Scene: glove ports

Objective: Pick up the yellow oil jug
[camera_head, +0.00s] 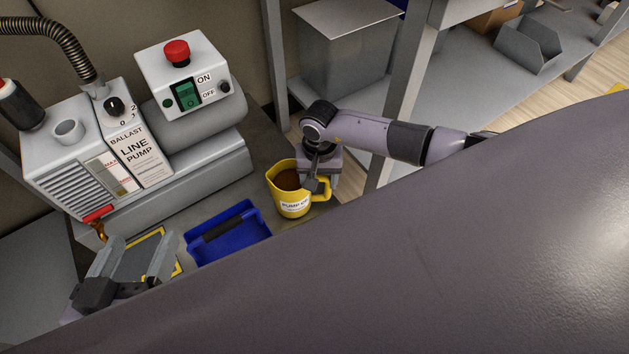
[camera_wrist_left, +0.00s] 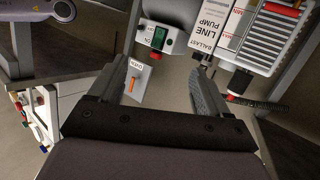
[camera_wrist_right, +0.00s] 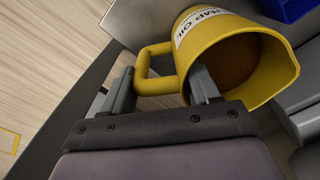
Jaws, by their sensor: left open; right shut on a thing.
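The yellow oil jug (camera_head: 293,201) holds dark brown oil and stands at the right end of the bench in the head view. I cannot tell whether the jug touches the bench. My left gripper (camera_head: 133,262) is open and empty at the lower left, its fingers (camera_wrist_left: 158,85) apart in the left wrist view.
The grey line pump (camera_head: 140,150) with a ballast dial stands at the back left. A switch box (camera_head: 185,75) with a red button sits on it. A blue tray (camera_head: 228,236) with a dark bar lies left of the jug. Metal shelving (camera_head: 400,90) stands behind my right arm.

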